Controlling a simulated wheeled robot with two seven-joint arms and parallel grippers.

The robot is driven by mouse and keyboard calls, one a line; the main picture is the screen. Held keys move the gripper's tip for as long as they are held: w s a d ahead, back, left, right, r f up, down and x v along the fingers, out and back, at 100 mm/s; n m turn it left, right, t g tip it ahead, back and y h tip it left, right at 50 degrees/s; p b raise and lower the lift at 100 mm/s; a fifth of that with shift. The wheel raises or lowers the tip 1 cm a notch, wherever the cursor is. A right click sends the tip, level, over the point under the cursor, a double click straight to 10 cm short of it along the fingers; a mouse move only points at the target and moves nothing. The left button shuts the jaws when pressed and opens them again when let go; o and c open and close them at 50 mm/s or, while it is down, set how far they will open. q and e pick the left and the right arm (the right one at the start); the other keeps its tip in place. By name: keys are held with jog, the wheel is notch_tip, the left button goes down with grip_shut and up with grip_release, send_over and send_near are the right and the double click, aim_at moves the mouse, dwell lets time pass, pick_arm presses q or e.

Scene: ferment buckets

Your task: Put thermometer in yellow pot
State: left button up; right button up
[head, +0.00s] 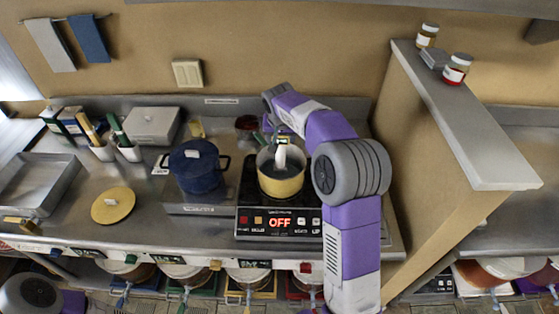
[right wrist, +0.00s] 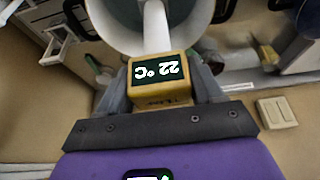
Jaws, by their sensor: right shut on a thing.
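The yellow pot (head: 281,187) stands on the black hot plate (head: 278,223), whose display reads OFF. My right gripper (right wrist: 162,82) is shut on the thermometer (right wrist: 158,75), a yellow block with a dark display reading 22 °C and a white probe. In the right wrist view the probe points over the mouth of the pot (right wrist: 183,42). In the head view the white thermometer part (head: 282,157) shows over the pot's opening, at its far side. I cannot tell how deep the probe sits. My left gripper is not in view.
A dark blue pot (head: 197,172) stands left of the hot plate. A round yellow lid (head: 113,205) lies further left, near a metal tray (head: 35,183). Utensil cups and a grey box (head: 152,125) stand behind. A partition wall (head: 440,150) rises on the right.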

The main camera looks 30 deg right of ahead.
aim_at(281, 148)
jog(key=shift+s+f, duration=0.25)
jog(key=shift+f, duration=0.3)
jog(key=shift+s+f, duration=0.2)
jog(key=shift+f, duration=0.3)
jog(key=f, duration=0.3)
jog(key=shift+w+f, duration=0.25)
jog(key=shift+f, duration=0.05)
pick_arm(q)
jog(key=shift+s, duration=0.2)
pick_arm(e)
jog(key=shift+s+r, duration=0.1)
jog(key=o, duration=1.6)
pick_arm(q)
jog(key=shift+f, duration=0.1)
pick_arm(e)
jog(key=v, duration=1.2)
